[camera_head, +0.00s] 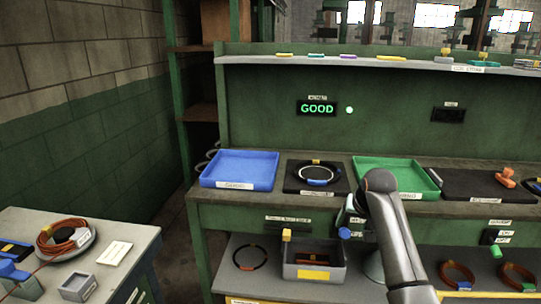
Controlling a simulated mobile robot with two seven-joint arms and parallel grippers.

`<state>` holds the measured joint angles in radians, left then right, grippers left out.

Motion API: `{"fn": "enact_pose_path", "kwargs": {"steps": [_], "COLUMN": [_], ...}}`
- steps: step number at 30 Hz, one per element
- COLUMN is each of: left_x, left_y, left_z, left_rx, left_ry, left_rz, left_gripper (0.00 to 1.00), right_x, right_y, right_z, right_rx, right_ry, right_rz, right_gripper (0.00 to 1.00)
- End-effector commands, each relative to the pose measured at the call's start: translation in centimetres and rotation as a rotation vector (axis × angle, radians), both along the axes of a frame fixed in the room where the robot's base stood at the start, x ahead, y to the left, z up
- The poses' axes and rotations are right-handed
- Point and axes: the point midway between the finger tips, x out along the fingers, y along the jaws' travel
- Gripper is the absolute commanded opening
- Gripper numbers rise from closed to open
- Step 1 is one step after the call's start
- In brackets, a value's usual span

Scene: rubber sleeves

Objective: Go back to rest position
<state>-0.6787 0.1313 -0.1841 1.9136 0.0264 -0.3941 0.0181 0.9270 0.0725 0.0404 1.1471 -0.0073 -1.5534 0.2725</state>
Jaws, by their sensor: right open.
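My right arm rises from the lower right and bends in front of the workbench (300,197). Its gripper (347,222) hangs by the bench's front edge, below the green tray (392,168). The gripper is small and partly hidden by the arm; it looks open, and I see nothing held in it. A black mat (294,188) on the bench carries a dark ring-shaped coil (302,170) with a white label. My left gripper is not in view.
A blue tray (238,168) stands left of the mat. A lit GOOD display (317,108) is on the back panel. A grey bin (314,272) and coils sit on the lower shelf. A side table (130,236) at left holds an orange cable coil (62,238).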

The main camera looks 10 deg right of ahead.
Motion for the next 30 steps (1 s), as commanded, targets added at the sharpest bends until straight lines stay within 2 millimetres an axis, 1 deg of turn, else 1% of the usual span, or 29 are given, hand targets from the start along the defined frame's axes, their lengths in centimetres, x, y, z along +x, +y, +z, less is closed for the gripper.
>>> {"fn": "enact_pose_path", "kwargs": {"steps": [1, 2, 5, 6, 8, 9, 11, 12, 14, 15, 17, 18, 20, 21, 23, 24, 26, 27, 30], "left_x": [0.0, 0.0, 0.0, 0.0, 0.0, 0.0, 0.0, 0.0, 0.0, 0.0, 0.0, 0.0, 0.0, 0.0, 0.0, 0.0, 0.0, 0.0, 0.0], "left_y": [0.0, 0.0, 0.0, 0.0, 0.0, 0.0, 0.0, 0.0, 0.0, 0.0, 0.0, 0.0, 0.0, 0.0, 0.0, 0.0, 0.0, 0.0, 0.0], "left_z": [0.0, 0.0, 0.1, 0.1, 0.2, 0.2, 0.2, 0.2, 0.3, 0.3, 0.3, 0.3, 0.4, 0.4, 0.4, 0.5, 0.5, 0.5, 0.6], "left_rx": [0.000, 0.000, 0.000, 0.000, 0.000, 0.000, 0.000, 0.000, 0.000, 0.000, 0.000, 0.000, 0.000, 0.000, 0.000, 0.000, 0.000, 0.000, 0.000], "left_ry": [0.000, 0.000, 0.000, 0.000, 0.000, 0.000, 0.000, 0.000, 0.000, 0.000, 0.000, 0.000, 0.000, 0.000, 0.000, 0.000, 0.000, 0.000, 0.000], "left_rz": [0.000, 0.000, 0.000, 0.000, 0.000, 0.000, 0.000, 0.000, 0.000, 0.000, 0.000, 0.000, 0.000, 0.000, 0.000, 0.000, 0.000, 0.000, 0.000], "left_gripper": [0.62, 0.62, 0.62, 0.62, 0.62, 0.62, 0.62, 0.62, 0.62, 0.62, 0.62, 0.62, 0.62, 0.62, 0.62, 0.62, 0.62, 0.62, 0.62], "right_x": [-0.5, -0.8, -2.2, -3.0, -4.3, -5.3, -6.9, -8.1, -10.0, -11.4, -13.6, -15.1, -17.5, -19.2, -21.7, -23.5, -26.1, -27.8, -31.7], "right_y": [0.0, 0.0, 0.1, 0.3, 0.5, 0.8, 1.2, 1.5, 2.1, 2.5, 3.2, 3.8, 4.6, 5.2, 6.1, 6.7, 7.6, 8.2, 9.7], "right_z": [-1.9, -2.9, -7.4, -9.3, -11.9, -13.6, -15.9, -17.4, -19.5, -20.8, -22.5, -23.5, -24.9, -25.7, -26.6, -27.2, -27.7, -27.9, -27.9], "right_rx": [-0.011, -0.019, -0.054, -0.070, -0.090, -0.103, -0.120, -0.128, -0.141, -0.147, -0.154, -0.156, -0.158, -0.158, -0.154, -0.150, -0.143, -0.137, -0.119], "right_ry": [0.005, 0.000, -0.019, -0.028, -0.044, -0.056, -0.073, -0.085, -0.102, -0.111, -0.127, -0.140, -0.157, -0.170, -0.187, -0.199, -0.218, -0.232, -0.263], "right_rz": [0.009, 0.015, 0.048, 0.066, 0.092, 0.113, 0.143, 0.164, 0.197, 0.219, 0.252, 0.274, 0.307, 0.328, 0.358, 0.379, 0.406, 0.422, 0.457], "right_gripper": [0.72, 0.72, 0.72, 0.72, 0.72, 0.72, 0.72, 0.72, 0.72, 0.72, 0.72, 0.72, 0.72, 0.72, 0.72, 0.72, 0.72, 0.72, 0.72]}}
